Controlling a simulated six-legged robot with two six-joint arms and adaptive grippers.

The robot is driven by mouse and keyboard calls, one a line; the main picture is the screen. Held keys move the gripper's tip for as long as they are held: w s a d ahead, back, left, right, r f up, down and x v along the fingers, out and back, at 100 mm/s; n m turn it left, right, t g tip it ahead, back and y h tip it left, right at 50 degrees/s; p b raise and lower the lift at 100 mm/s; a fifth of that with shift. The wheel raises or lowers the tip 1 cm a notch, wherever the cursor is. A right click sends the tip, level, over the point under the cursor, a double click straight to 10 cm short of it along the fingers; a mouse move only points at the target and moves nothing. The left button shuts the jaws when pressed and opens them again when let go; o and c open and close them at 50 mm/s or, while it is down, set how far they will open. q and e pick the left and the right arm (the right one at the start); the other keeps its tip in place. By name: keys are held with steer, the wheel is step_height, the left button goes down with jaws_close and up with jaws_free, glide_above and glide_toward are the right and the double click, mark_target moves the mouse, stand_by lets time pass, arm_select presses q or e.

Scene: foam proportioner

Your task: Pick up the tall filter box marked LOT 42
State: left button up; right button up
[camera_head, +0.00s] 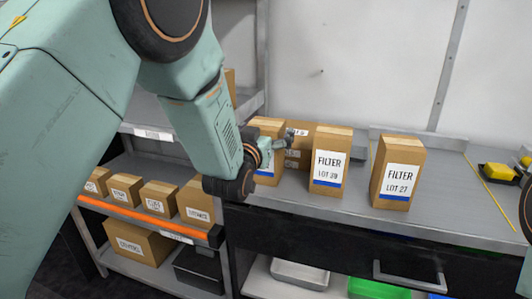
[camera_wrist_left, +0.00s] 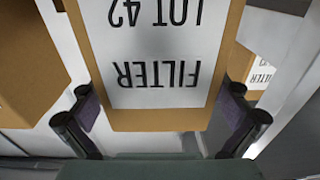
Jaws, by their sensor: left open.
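The tall filter box marked LOT 42 (camera_wrist_left: 155,30) fills the middle of the left wrist view, its white label upside down. In the head view a brown box (camera_head: 266,124) stands at the left end of the grey worktop, partly hidden by my left gripper (camera_head: 277,146). In the left wrist view the open fingers (camera_wrist_left: 160,112) lie one on each side of the LOT 42 box, with a visible gap at each side. Whether a finger touches it cannot be told. My right gripper is not in view.
Two similar boxes, one reading about LOT 39 (camera_head: 330,162) and one LOT 27 (camera_head: 398,175), stand to the right on the worktop (camera_head: 450,200). Another brown box (camera_head: 300,147) is close behind. Shelves with small boxes (camera_head: 158,196) are at lower left. A yellow-black item (camera_head: 497,172) lies far right.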

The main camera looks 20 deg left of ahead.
arm_select(q)
steer(key=shift+s+d+r, duration=0.1)
steer(key=shift+d, duration=0.05)
steer(key=shift+s, duration=0.1)
steer(key=shift+c, duration=0.8)
steer(key=shift+a, duration=0.2)
steer(key=c, duration=0.5)
steer(key=shift+d, duration=0.15)
steer(key=c, duration=0.8)
steer(key=shift+c, duration=1.2)
